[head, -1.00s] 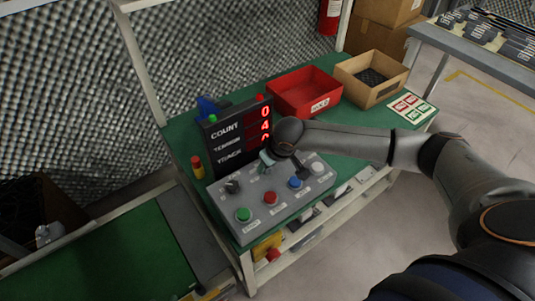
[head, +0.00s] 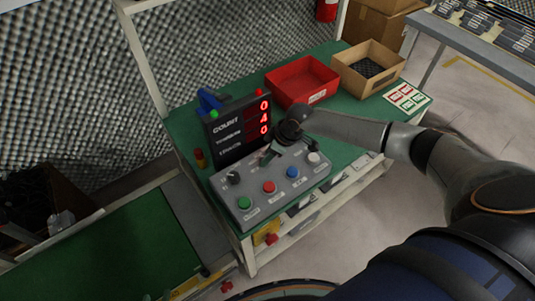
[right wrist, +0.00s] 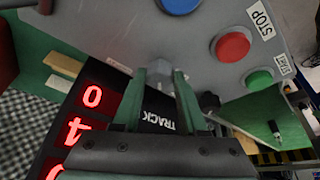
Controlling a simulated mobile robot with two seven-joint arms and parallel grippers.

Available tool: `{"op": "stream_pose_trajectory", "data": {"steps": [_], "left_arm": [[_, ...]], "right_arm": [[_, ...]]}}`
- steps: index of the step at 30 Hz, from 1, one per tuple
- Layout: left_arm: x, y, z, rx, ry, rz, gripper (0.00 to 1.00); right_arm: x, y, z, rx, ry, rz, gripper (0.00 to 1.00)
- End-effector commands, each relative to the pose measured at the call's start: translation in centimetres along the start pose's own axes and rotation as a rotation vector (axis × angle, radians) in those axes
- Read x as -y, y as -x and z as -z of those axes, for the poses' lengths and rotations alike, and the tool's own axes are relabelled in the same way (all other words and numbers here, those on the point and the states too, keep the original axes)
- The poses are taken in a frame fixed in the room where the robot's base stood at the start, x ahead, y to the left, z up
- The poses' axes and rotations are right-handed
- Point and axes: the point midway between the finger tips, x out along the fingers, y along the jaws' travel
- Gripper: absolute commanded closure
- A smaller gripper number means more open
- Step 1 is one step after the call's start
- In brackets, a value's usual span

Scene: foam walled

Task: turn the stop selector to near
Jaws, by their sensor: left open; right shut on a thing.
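A grey sloped control panel (head: 270,188) stands on the green bench. My right gripper (head: 267,155) is at its upper middle, coming down from the wrist. In the right wrist view the green-edged fingers (right wrist: 158,95) are shut around a small grey selector knob (right wrist: 179,76), mostly hidden between them. I cannot read its label or which way it points. A second, black knob (head: 233,177) sits at the panel's left and also shows in the right wrist view (right wrist: 209,101). My left gripper is not in view.
Green (head: 244,203), red (head: 269,187), blue (head: 292,172) and white (head: 314,158) buttons line the panel's front. A display (head: 240,130) reading 0, 4, 0 stands close behind. A red bin (head: 303,82) and a cardboard box (head: 368,70) stand further back.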

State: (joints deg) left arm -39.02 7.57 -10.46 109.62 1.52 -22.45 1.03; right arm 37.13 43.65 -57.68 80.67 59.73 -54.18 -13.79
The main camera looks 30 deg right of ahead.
Motion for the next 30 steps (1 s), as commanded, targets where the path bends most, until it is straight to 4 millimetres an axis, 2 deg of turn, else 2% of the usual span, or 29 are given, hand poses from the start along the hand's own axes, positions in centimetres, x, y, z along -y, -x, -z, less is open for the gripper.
{"op": "stream_pose_trajectory", "data": {"steps": [17,18,25,30], "left_arm": [[-0.11,-0.04,0.15,-0.001,0.0,-0.002,0.5],[-0.12,-0.04,0.16,-0.001,0.0,-0.002,0.5],[-0.15,-0.04,0.19,-0.001,0.0,-0.003,0.5],[-0.16,-0.04,0.21,-0.001,0.0,-0.003,0.5]], "right_arm": [[0.05,-0.06,-0.04,0.001,0.032,0.012,1.0],[0.05,-0.06,-0.04,0.001,0.032,0.012,0.54],[0.03,-0.04,-0.01,0.0,0.031,0.012,0.28],[0.01,-0.02,0.0,0.0,0.03,0.012,0.28]]}}
